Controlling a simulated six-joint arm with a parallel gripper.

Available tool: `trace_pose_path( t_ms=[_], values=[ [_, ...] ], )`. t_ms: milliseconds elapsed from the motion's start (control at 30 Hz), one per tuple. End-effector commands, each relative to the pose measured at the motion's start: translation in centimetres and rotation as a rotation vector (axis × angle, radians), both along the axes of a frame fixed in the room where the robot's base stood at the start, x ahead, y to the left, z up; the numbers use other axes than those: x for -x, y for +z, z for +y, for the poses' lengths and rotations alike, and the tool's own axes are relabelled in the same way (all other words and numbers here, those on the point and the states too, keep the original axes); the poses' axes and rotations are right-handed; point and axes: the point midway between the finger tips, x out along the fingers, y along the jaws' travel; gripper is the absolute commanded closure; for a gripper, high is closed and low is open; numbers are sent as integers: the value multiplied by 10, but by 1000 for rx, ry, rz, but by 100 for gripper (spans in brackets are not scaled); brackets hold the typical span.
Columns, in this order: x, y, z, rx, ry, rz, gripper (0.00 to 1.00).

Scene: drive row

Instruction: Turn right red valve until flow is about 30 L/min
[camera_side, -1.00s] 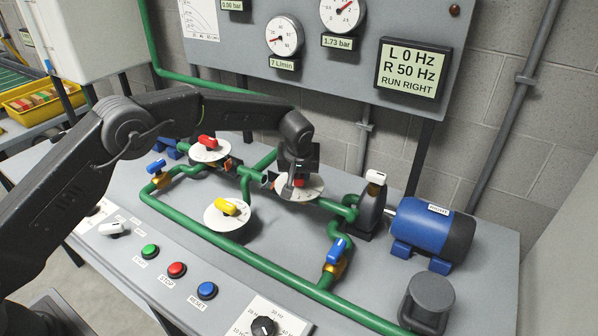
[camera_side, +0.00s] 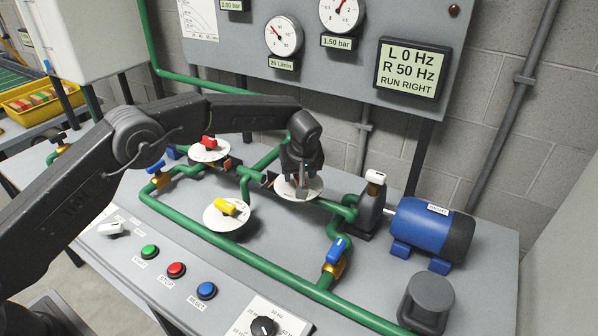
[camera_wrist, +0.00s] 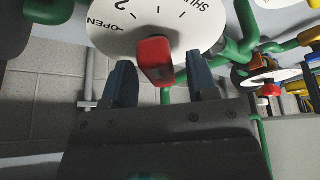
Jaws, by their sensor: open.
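The right red valve handle (camera_wrist: 154,60) sits on a white round dial (camera_wrist: 110,42) marked OPEN and SHUT in the wrist view. My gripper (camera_wrist: 160,85) is open, with one finger on each side of the handle's near end and a gap to each. In the side view my gripper (camera_side: 299,185) is over the right white dial (camera_side: 313,188) and hides the handle. The flow gauge (camera_side: 284,34) has a label that seems to read 26 L/min (camera_side: 283,64). The pressure label (camera_side: 339,42) reads 1.50 bar.
The left red valve (camera_side: 209,142), a yellow valve (camera_side: 232,207) and a blue valve (camera_side: 337,250) stand on the green pipes nearby. A white-handled part (camera_side: 375,177) and the blue motor (camera_side: 432,230) stand to the right. The display (camera_side: 411,70) reads R 50 Hz, RUN RIGHT.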

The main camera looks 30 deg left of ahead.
Motion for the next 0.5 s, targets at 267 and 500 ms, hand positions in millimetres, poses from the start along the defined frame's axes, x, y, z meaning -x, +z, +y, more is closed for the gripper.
trace_pose_path(
  t_ms=[267,500],
  values=[
    [2,8,-2,0,-1,0,47],
    [15,51,-14,1,-2,-5,47]
  ],
)
